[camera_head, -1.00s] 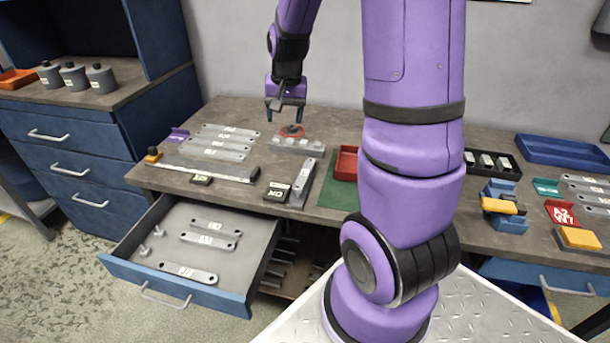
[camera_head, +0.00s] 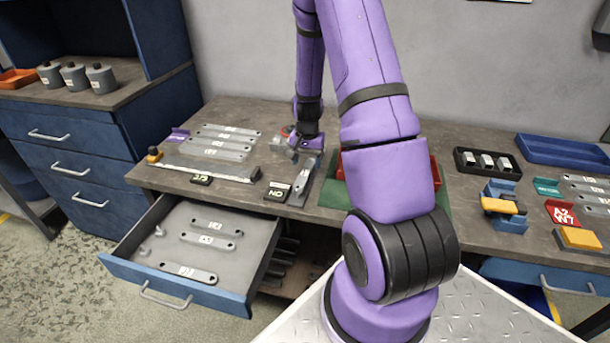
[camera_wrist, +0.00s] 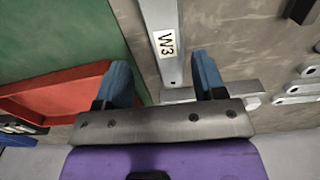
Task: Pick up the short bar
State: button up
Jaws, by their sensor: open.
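A grey metal bar labelled W3 (camera_wrist: 163,35) runs between my two blue fingers in the wrist view. It also shows in the head view (camera_head: 302,182), lying on the bench left of the green mat. I take it for the short bar, though no label says so. My gripper (camera_wrist: 161,62) is open, with one finger on each side of the bar and gaps visible on both sides. I cannot tell how high the fingers are above it. In the head view my gripper (camera_head: 307,148) is over the bar's far end, which it partly hides.
Several longer bars (camera_head: 225,142) lie at the left of the bench. A green mat (camera_wrist: 60,40) and red tray (camera_wrist: 60,95) are close to one finger. A grey block (camera_wrist: 235,90) lies by the bar's end. The open drawer (camera_head: 180,275) holds several bars.

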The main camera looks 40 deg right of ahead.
aim_at(305, 172)
jog(key=shift+w+a+f, duration=0.1)
jog(key=shift+w+f, duration=0.1)
jog(key=shift+f, duration=1.25)
jog(key=shift+w+a+f, duration=0.1)
jog(key=shift+w+f, duration=0.05)
jog(key=shift+f, duration=1.25)
grip_shut()
jog(key=shift+r, duration=0.2)
